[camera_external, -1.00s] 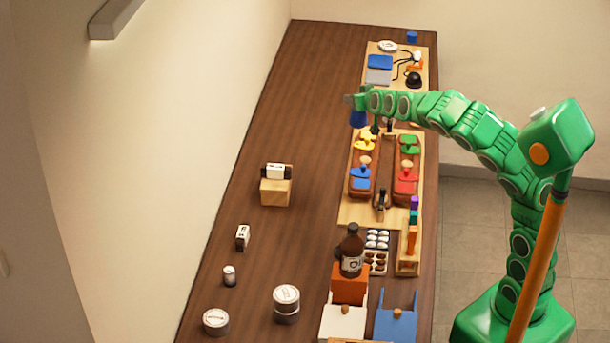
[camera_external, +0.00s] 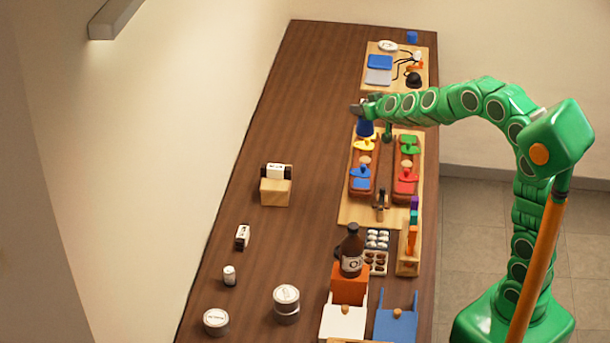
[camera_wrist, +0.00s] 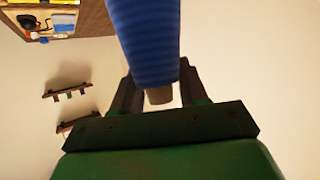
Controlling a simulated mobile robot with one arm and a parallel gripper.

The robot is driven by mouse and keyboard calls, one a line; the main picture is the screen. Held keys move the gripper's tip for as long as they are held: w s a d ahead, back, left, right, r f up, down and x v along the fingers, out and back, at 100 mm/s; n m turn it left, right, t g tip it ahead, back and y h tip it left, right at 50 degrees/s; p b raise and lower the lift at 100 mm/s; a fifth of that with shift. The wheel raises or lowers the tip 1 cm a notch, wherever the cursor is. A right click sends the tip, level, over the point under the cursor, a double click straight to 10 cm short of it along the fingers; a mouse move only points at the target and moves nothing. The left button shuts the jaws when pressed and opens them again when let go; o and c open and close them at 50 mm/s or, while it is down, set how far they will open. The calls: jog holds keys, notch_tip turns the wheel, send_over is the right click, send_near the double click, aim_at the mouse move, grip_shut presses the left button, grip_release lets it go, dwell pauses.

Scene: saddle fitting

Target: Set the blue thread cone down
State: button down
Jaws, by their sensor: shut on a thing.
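The blue thread cone (camera_external: 365,127) is in my gripper (camera_external: 362,110) in the external view, near the far end of the wooden board. It looks upright, just beyond the yellow piece, with its base close to the board's far left corner. I cannot tell whether its base touches anything. My gripper is shut on the cone.
The wooden board (camera_external: 350,212) holds yellow, green, blue and red pieces. A second board (camera_external: 372,48) with cards and a black round thing lies beyond. A brown bottle (camera_external: 352,250) stands nearer.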

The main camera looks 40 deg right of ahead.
aim_at(367, 135)
jog(key=shift+s+a+f+n+y, duration=0.3)
jog(key=shift+s+n+y, duration=0.15)
jog(key=shift+s, duration=0.2)
jog(key=shift+s+a+f+n+y, duration=0.15)
jog(key=shift+s+f+n+y, duration=0.2)
jog(key=shift+s+y, duration=0.25)
jog(key=shift+s+a+f+n+y, duration=0.25)
jog(key=shift+s+n+y, duration=0.15)
jog(key=shift+s, duration=0.35)
jog(key=s+a+r+n+g+y, duration=0.2)
jog(key=s+a+n+g+y, duration=0.45)
jog(key=s, duration=0.85)
jog(key=s+a+r+n+g+y, duration=0.1)
jog(key=s+a+n+g+y, duration=0.3)
jog(key=s+a+n+g, duration=0.85)
notch_tip(367, 135, down, 10)
jog(key=s+d+m+t, duration=0.1)
jog(key=s+d+t, duration=0.1)
jog(key=d+t, duration=0.15)
jog(key=shift+t, duration=0.45)
jog(key=shift+w+a+f, duration=1.25)
jog(key=shift+w+f, duration=0.85)
jog(key=shift+f, duration=0.15)
jog(key=shift+w+a+f, duration=1.2)
jog(key=shift+w+f, duration=0.85)
jog(key=shift+f, duration=0.15)
jog(key=shift+w+a+f, duration=1.25)
jog(key=shift+w+f, duration=0.85)
jog(key=shift+f, duration=0.15)
jog(key=shift+f, duration=0.1)
